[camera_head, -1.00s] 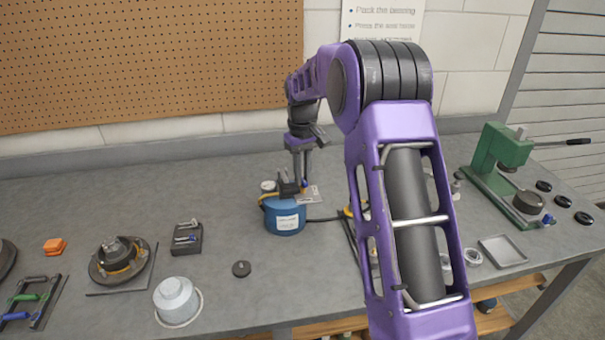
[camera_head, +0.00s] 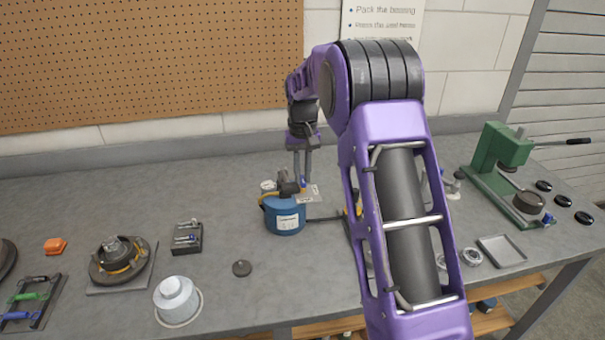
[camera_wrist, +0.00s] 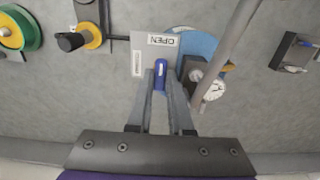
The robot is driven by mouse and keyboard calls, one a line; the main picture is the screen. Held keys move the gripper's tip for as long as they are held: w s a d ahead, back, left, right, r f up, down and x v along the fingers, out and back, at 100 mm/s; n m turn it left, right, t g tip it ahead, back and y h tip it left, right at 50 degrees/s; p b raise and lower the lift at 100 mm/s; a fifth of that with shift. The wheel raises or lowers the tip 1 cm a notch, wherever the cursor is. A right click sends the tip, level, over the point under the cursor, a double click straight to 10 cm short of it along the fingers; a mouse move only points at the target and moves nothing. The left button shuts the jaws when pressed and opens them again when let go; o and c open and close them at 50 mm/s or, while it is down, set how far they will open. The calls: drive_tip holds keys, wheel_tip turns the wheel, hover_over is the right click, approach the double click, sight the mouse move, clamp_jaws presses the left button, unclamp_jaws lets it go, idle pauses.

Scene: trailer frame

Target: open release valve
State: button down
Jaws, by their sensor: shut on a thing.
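The release valve shows a blue handle (camera_wrist: 160,75) in the wrist view, beside a pale plate marked OPEN (camera_wrist: 143,55). My gripper (camera_wrist: 161,82) is shut on the blue handle, one finger on each side of it. In the head view, my gripper (camera_head: 302,180) reaches down at the right side of a blue round tank (camera_head: 285,220) with a white label. The tank also shows in the wrist view (camera_wrist: 200,45), partly hidden by a grey rod. A white gauge (camera_wrist: 214,90) sits close to the right finger.
A green press (camera_head: 500,165) stands at the right with several dark discs. A dark hose runs right from the tank.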

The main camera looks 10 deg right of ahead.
sight(302, 179)
drive_tip(key=c, duration=0.8)
unclamp_jaws()
drive_tip(key=shift+r, duration=0.1)
wheel_tip(302, 179, up, 17)
drive_tip(key=shift+r, duration=0.15)
